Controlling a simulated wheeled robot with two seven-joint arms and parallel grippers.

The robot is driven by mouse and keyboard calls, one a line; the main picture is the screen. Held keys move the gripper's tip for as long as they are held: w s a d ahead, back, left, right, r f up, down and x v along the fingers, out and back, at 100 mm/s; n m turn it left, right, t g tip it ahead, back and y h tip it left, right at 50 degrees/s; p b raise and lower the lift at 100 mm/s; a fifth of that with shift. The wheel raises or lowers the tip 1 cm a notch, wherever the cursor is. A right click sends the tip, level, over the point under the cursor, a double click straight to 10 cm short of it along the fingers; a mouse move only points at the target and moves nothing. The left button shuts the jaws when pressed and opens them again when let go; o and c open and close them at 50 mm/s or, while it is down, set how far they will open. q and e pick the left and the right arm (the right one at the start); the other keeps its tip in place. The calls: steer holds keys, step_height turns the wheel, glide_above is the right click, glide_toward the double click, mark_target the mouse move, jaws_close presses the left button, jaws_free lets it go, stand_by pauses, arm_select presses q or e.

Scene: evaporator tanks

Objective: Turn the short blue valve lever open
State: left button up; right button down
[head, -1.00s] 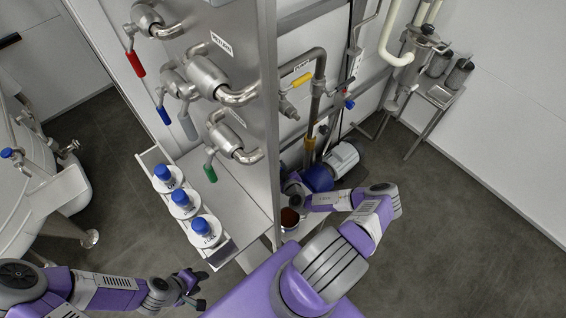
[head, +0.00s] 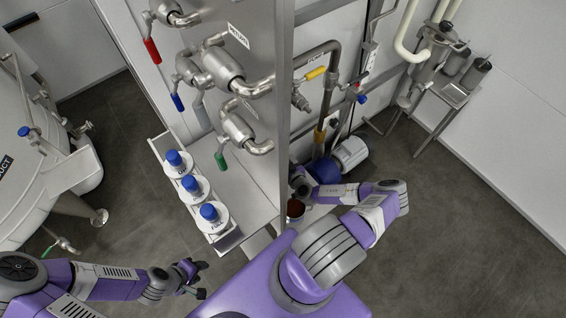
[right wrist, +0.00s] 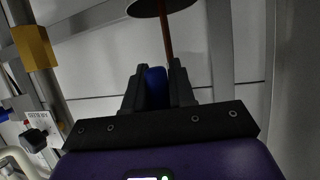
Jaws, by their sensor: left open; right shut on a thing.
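In the right wrist view my right gripper (right wrist: 155,78) is shut on a short blue piece (right wrist: 156,92), which looks like a blue lever. The fingers cover its sides, so its valve body and turn angle cannot be told. In the head view my right arm reaches behind the steel panel's edge, and its gripper is mostly hidden there. My left gripper (head: 202,279) is open and empty, at lower left above the floor.
The steel panel (head: 262,190) stands close to my right arm. Three blue-capped bottles (head: 190,187) stand on its tray. A reddish-brown cup (head: 295,208) and a pump (head: 349,152) are behind it. A round tank (head: 30,205) is at left. Floor at right is clear.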

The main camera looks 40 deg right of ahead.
steer(key=shift+a, duration=0.15)
steer(key=c, duration=1)
jaws_free()
steer(key=shift+c, duration=0.2)
steer(key=p+v, duration=0.1)
steer(key=v, duration=0.6)
steer(key=shift+s+p, duration=0.3)
steer(key=shift+a, duration=0.1)
